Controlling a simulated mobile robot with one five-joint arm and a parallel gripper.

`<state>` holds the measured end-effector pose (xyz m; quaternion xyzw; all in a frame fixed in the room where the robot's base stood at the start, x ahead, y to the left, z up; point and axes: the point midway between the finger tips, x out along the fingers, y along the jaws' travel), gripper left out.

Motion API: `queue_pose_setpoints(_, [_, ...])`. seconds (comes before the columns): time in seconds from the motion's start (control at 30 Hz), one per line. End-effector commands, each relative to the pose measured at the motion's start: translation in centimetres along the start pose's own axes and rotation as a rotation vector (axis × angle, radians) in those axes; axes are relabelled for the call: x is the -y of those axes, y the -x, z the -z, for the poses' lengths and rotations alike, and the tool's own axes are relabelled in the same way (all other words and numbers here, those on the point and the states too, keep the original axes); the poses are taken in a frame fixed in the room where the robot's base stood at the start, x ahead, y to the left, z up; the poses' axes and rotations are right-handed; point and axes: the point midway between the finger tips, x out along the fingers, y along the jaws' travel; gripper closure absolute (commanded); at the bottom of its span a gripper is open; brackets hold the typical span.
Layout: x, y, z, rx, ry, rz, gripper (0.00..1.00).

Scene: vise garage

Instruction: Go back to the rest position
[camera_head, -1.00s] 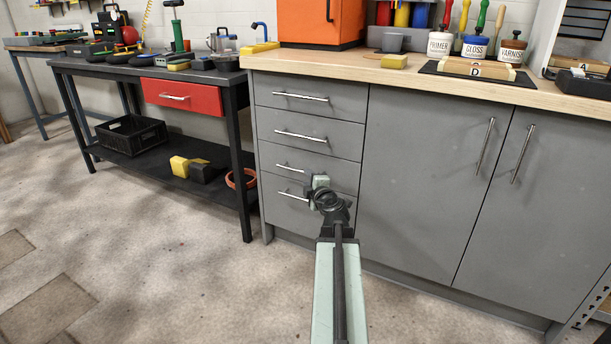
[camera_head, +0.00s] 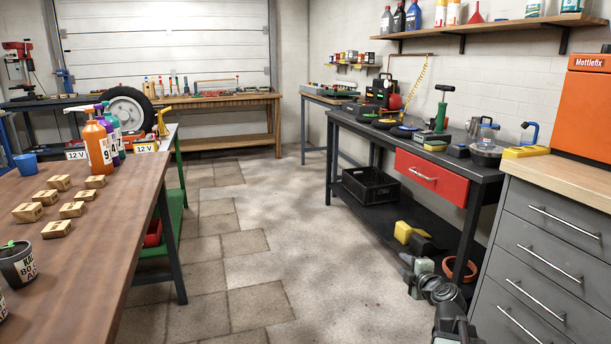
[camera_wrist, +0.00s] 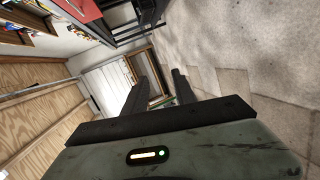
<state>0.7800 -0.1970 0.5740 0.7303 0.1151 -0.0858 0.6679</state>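My gripper (camera_head: 415,270) shows small and low right of centre in the head view, in front of the black workbench. In the wrist view its two dark fingers (camera_wrist: 158,82) stand apart with nothing between them. Part of my arm shows at the bottom edge of the head view. The fingertips are hard to make out in the head view.
A brown table (camera_head: 105,240) with wooden blocks and bottles stands at left. The black workbench (camera_head: 455,165) with a red drawer (camera_head: 430,177) and the grey drawer cabinet (camera_head: 540,250) are at right. Open floor (camera_head: 300,225) lies between.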

Motion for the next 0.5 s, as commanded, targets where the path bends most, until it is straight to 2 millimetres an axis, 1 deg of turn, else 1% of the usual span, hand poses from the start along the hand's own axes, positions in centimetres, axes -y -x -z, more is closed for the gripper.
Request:
queue_pose_setpoints(0.03, [-0.8, -0.3, 5.0, -0.073, -0.011, 0.056, 0.67])
queue_pose_setpoints(0.07, [-0.5, -0.5, 7.6, -0.112, -0.025, 0.097, 0.67])
queue_pose_setpoints(0.1, [0.2, -0.5, 11.1, -0.161, -0.053, 0.162, 0.67])
queue_pose_setpoints(0.17, [1.5, 0.0, 16.2, -0.218, -0.109, 0.281, 0.67])
queue_pose_setpoints(0.2, [2.8, 0.8, 19.5, -0.241, -0.160, 0.380, 0.67])
queue_pose_setpoints(0.23, [3.9, 1.6, 21.7, -0.243, -0.204, 0.465, 0.67])
queue_pose_setpoints(0.27, [5.1, 2.5, 23.4, -0.228, -0.253, 0.548, 0.67])
queue_pose_setpoints(0.3, [6.7, 3.7, 24.9, -0.188, -0.323, 0.653, 0.67])
queue_pose_setpoints(0.37, [9.0, 5.6, 25.9, -0.084, -0.431, 0.791, 0.67])
queue_pose_setpoints(0.4, [10.4, 6.9, 25.9, 0.008, -0.506, 0.866, 0.67])
queue_pose_setpoints(0.43, [11.3, 7.8, 25.6, 0.085, -0.565, 0.912, 0.67])
queue_pose_setpoints(0.47, [12.2, 8.7, 25.0, 0.165, -0.622, 0.948, 0.67])
queue_pose_setpoints(0.5, [13.2, 9.7, 24.0, 0.275, -0.696, 0.982, 0.67])
